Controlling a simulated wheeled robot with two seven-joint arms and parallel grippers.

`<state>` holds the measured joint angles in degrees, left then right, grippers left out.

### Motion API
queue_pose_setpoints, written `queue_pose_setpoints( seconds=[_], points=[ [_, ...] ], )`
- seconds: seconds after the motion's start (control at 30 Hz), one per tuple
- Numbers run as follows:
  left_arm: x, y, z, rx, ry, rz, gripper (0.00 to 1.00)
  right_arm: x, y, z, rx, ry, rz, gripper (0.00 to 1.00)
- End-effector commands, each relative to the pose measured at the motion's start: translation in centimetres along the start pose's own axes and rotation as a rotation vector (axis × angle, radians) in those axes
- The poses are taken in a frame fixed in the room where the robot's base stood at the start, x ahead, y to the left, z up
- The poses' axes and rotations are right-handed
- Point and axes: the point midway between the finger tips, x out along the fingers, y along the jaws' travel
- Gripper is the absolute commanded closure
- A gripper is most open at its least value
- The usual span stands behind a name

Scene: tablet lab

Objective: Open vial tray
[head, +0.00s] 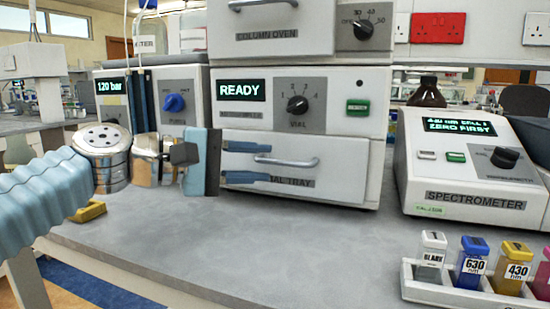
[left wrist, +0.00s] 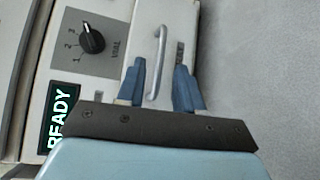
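The vial tray (head: 330,181) is a white drawer front with a bar handle (head: 287,162), low in the autosampler unit (head: 340,101). The drawer front sits flush with the unit and looks shut. My left gripper (head: 268,163) is in front of it with its two blue fingers apart, one above and one below the handle's level. In the left wrist view the handle (left wrist: 157,62) shows between the open fingertips, and nothing is held. Whether the fingers touch the handle cannot be told. The lower finger hides part of the tray label. My right gripper is not in view.
The spectrometer (head: 475,165) stands to the right on the bench. A white rack (head: 420,288) with several labelled cuvettes is at the front right. The bench top (head: 300,245) before the drawer is clear. A pump unit showing 120 bar (head: 110,86) stands at the left.

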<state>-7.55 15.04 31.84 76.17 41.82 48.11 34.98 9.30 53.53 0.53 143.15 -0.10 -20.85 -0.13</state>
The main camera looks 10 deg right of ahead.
Motion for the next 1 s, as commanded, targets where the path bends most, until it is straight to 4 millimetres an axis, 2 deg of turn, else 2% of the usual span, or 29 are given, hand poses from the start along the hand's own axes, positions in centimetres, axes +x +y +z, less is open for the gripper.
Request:
queue_pose_setpoints(
  seconds=[0.1,0.23,0.57,0.6,0.83,1.0],
  points=[
    [2.1,0.1,0.1,0.0,-0.004,-0.001,0.64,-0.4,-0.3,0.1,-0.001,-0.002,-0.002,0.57],
    [3.4,0.1,0.1,0.001,-0.002,-0.001,0.64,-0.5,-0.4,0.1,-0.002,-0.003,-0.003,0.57],
    [3.9,0.0,0.0,0.001,0.001,0.0,0.64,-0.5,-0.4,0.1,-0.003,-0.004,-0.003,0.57],
    [3.9,0.0,0.0,0.001,0.001,0.0,0.66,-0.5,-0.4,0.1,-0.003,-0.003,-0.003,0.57],
    [3.9,0.0,0.0,0.001,0.0,0.0,1.0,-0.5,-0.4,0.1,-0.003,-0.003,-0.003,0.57],
    [3.9,0.0,0.0,0.001,0.0,0.0,1.0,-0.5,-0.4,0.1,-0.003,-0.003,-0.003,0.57]
  ],
)
